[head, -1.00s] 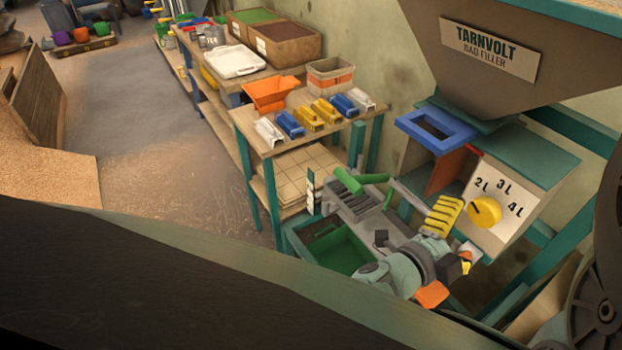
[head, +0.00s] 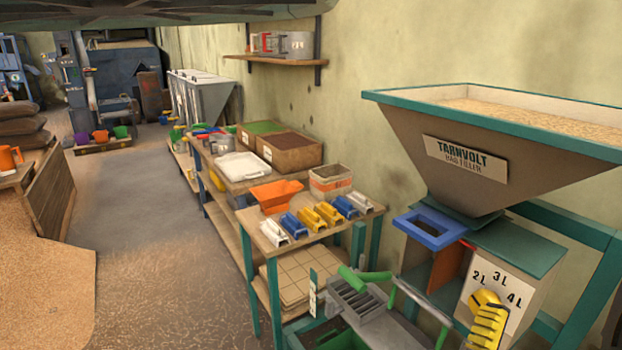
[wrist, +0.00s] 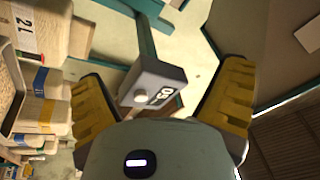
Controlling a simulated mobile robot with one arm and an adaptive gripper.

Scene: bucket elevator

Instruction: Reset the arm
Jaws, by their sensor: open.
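My gripper (wrist: 163,95) shows in the wrist view as two yellow ribbed fingers spread wide apart, with nothing held between them. In the head view one yellow ribbed finger of my gripper (head: 488,325) shows at the lower right, in front of the bag filler's dial panel (head: 497,280). Most of my arm is out of the head frame. In the wrist view a grey box with a pale round knob (wrist: 152,82) on a teal bar appears beyond the gap between the fingers; how far off it is cannot be told.
The Tarnvolt bag filler hopper (head: 480,150) stands at the right, with a blue frame (head: 430,229) under it. A bench (head: 262,238) holds coloured scoops and an orange funnel (head: 276,195). Tan packs with coloured bands (wrist: 35,112) fill the wrist view's left. The floor aisle (head: 150,200) is clear.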

